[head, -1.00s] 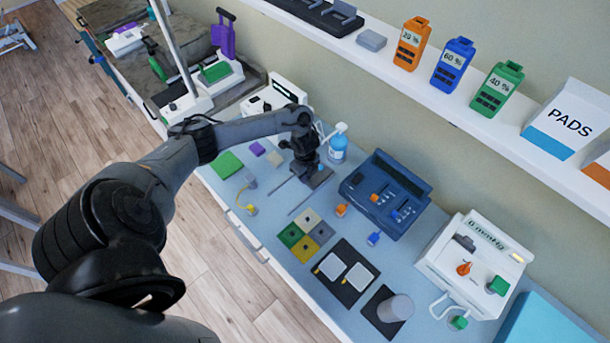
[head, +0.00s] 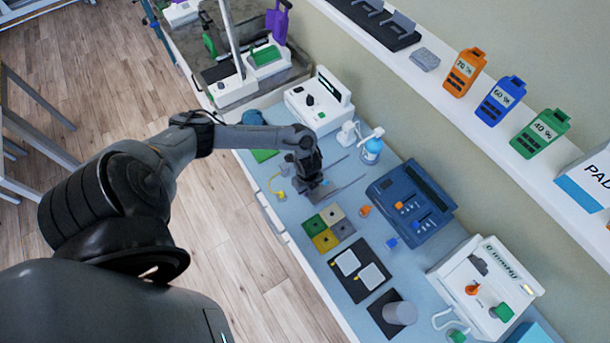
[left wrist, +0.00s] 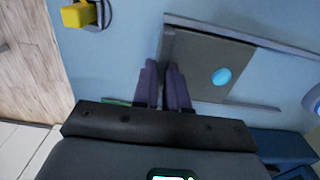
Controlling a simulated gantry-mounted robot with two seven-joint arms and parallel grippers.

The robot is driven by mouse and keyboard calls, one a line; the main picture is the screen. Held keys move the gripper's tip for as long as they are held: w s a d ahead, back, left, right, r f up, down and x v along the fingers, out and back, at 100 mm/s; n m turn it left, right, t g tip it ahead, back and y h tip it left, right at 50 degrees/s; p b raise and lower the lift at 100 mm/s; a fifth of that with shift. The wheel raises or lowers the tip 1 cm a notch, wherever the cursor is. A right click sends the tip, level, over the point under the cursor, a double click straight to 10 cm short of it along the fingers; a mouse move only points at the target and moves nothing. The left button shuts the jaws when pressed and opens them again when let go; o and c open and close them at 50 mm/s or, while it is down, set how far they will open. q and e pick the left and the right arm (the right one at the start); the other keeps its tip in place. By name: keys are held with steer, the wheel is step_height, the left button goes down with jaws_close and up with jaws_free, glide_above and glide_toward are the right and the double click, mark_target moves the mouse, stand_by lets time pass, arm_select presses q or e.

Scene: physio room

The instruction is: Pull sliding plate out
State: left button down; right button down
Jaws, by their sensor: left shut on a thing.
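The sliding plate (left wrist: 205,60) is a flat grey plate with a light blue disc (left wrist: 221,77) on it. It lies between two thin grey rails on the blue table top, at the rails' end near the table's front edge. In the head view, the plate (head: 327,187) is partly hidden beside my left gripper (head: 308,190). My left gripper's purple-grey fingers (left wrist: 164,88) are shut on the plate's left-hand side in the wrist view; the exact grip is partly hidden. The rails stretch bare toward the wall. My right gripper is not in view.
A yellow clip on a wire (left wrist: 80,14) is close to the fingers. The table's front edge (head: 275,220) is near.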

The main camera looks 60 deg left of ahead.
arm_select(q)
steer(key=c, duration=1.2)
jaws_free()
steer(key=shift+o, duration=0.2)
step_height(320, 180, up, 11)
steer(key=shift+p, duration=0.4)
steer(key=shift+f, duration=0.1)
